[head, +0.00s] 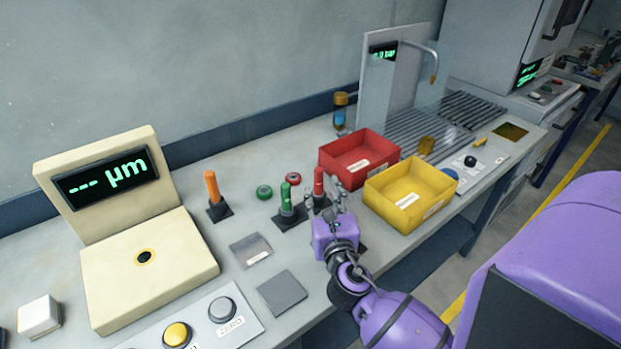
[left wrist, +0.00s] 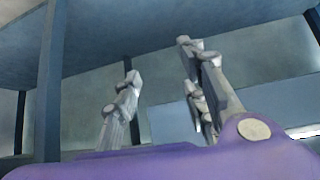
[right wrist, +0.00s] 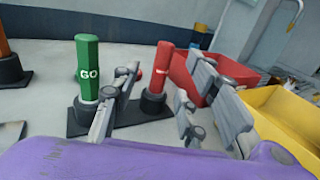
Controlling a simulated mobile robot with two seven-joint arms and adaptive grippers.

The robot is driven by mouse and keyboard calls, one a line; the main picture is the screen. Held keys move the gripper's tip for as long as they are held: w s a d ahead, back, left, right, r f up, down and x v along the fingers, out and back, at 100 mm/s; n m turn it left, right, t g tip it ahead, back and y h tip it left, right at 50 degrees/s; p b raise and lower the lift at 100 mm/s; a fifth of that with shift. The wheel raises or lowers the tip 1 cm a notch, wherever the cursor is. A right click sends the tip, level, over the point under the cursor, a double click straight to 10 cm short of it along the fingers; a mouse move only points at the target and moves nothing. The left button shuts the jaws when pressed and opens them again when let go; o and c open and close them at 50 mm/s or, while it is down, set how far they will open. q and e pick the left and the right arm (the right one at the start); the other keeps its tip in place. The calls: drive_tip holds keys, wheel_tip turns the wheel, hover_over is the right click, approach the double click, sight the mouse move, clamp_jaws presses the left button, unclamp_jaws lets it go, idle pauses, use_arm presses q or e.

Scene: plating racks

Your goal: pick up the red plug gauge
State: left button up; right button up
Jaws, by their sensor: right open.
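The red plug gauge (head: 319,181) stands upright in a black holder beside the green plug gauge (head: 286,195). My right gripper (head: 324,203) is open and empty, with its fingers right at the red gauge in the head view. In the right wrist view the red gauge (right wrist: 162,70) shows in the gap between the two fingers (right wrist: 166,85), with no clear contact. The green gauge, marked GO (right wrist: 88,70), stands left of the left finger. My left gripper (left wrist: 160,70) shows only in the left wrist view, with its fingers apart and nothing between them.
A red bin (head: 328,168) and a yellow bin (head: 402,219) stand right of the gauges. An orange-handled gauge (head: 212,188) stands to the left, near the cream micrometre display unit (head: 150,262). Grey plates (head: 282,293) lie on the bench in front. Below the left gripper is no visible bench top.

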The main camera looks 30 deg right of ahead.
sight(319, 178)
drive_tip(key=shift+w+d+r, duration=0.15)
drive_tip(key=shift+w+d, duration=0.15)
drive_tip(key=shift+w, duration=0.2)
drive_tip(key=shift+w+d+r, duration=0.15)
drive_tip(key=shift+w+d, duration=0.15)
drive_tip(key=shift+w, duration=0.2)
drive_tip(key=x, duration=0.3)
drive_tip(key=shift+w+d+p, duration=0.2)
drive_tip(key=shift+w+p, duration=0.15)
drive_tip(key=shift+p, duration=0.05)
drive_tip(key=shift+w+d, duration=0.15)
drive_tip(key=shift+w, duration=0.2)
drive_tip(key=shift+f, duration=0.1)
clamp_jaws()
use_arm(q)
drive_tip(key=shift+s, duration=1.05)
